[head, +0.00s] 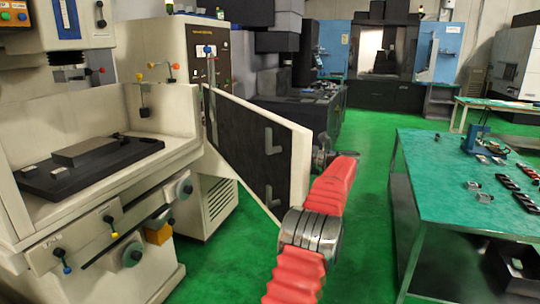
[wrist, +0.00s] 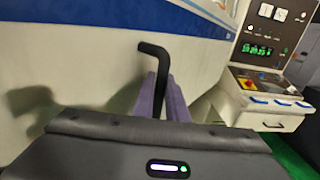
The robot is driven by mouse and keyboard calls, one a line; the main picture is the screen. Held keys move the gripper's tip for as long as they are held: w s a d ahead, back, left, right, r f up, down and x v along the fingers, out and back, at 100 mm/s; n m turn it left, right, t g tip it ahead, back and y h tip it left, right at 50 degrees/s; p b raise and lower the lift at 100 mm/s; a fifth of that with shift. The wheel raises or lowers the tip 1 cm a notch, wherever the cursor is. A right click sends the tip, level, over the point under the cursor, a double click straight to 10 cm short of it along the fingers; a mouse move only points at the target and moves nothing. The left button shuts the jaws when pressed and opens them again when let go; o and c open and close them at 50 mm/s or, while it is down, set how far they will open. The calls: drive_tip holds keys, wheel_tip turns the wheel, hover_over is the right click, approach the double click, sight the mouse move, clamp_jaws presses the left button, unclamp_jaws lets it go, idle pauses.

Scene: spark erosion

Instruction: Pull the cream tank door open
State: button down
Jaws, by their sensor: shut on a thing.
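The cream tank door (head: 301,165) stands swung out from the cream machine in the head view. Its dark inner face (head: 240,130) and cream edges face my camera, and its outer face is hidden there. My red arm reaches past the door's free edge, and the gripper itself is hidden behind door and arm in that view. In the wrist view, my gripper (wrist: 163,84) has its purple fingers closed around a black bent handle (wrist: 153,50). A cream surface (wrist: 85,70) with a blue band lies behind the handle.
The machine's worktable (head: 60,190) with a dark plate and grey block is at left. A green bench (head: 430,175) with small parts stands at right. Green floor (head: 365,215) is clear between the arm and the bench. A control panel (wrist: 265,45) shows at right in the wrist view.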

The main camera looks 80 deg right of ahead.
idle(0.4)
drive_tip(key=c, duration=1.8)
unclamp_jaws()
drive_tip(key=shift+o, duration=0.2)
drive_tip(key=v, duration=1.3)
drive_tip(key=shift+s, duration=0.4)
drive_tip(key=shift+a+f, duration=0.1)
